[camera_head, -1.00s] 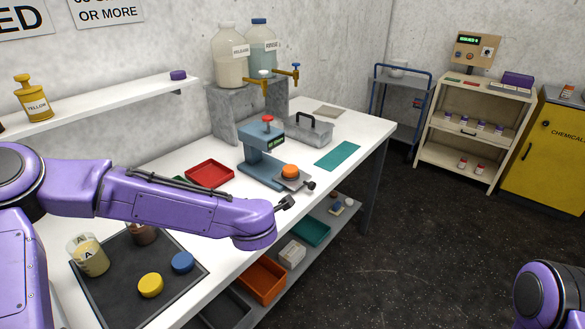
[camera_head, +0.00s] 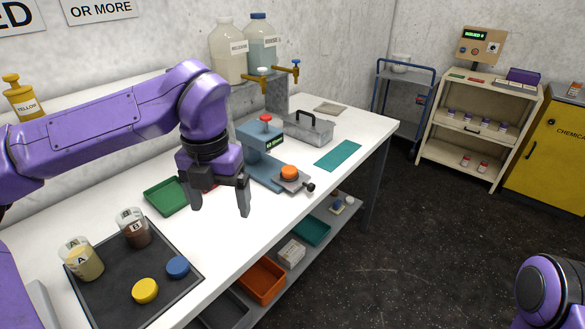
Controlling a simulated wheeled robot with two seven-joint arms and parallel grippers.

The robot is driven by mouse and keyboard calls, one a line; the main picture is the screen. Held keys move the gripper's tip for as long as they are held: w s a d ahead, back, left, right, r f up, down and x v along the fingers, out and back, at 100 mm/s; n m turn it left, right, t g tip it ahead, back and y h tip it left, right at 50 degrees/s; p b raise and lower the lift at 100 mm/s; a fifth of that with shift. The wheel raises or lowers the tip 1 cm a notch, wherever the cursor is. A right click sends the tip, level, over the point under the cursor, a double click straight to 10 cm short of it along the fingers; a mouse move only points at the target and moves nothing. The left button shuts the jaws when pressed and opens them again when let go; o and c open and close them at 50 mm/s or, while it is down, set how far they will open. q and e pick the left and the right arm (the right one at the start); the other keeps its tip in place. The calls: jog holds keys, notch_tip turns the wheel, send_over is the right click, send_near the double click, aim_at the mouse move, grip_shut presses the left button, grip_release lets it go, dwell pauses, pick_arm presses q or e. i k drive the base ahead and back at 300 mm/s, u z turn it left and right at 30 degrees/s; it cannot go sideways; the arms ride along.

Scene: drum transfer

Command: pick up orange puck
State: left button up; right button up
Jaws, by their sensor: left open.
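The orange puck (camera_head: 289,172) sits on the small grey plate of the blue-grey press (camera_head: 262,150), near the front edge of the table. My left gripper (camera_head: 220,208) points down with its two dark fingers apart and nothing between them. It is to the left of the puck, above the table, clear of the press. My right gripper is out of the picture; only part of my right arm shows at the lower right.
A black mat (camera_head: 113,300) holds jars A (camera_head: 85,262) and B (camera_head: 136,232), a yellow puck (camera_head: 145,291) and a blue puck (camera_head: 177,267). A green tray (camera_head: 166,197) lies behind my gripper, with a red tray partly hidden. A teal mat (camera_head: 338,155) and handled grey box (camera_head: 309,131) are beyond the press.

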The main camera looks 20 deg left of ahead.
aim_at(289, 172)
jog(key=i, duration=1.35)
